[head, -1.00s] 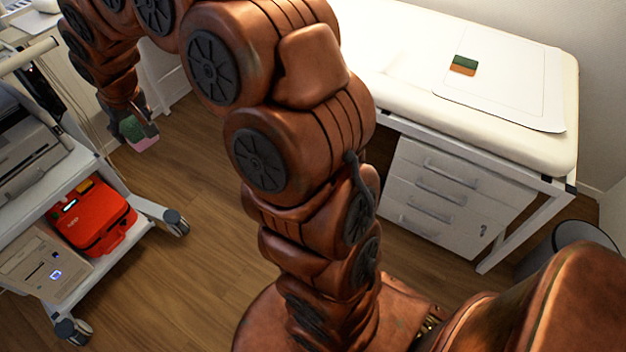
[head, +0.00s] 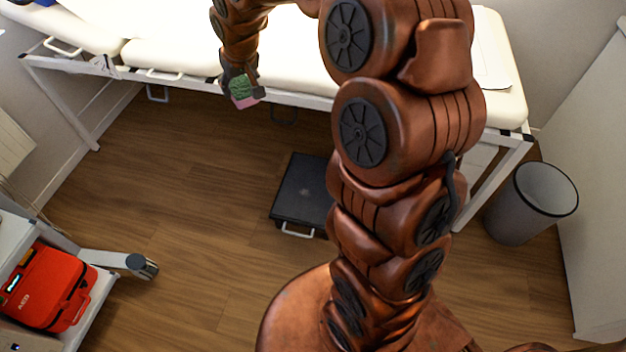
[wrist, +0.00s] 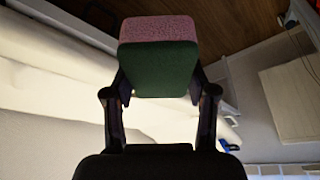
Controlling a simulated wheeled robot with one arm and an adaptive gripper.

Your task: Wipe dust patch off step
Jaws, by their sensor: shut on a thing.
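My gripper (head: 240,88) is shut on a green and pink sponge (head: 243,89), with the pink side facing down in the head view. In the wrist view the sponge (wrist: 158,66) sits between the two fingers, green part nearer and pink part beyond. The gripper hangs in front of the couch's long edge, above the floor. A low black step (head: 300,190) with a white handle stands on the floor, to the right of and below the gripper in the head view. My arm hides its right part. I cannot make out a dust patch on its visible top.
A white padded couch (head: 290,50) on a white frame runs along the back. A grey bin (head: 533,205) stands at the right. A trolley with a red AED bag (head: 45,285) is at the lower left. Open wooden floor (head: 170,190) lies left of the step.

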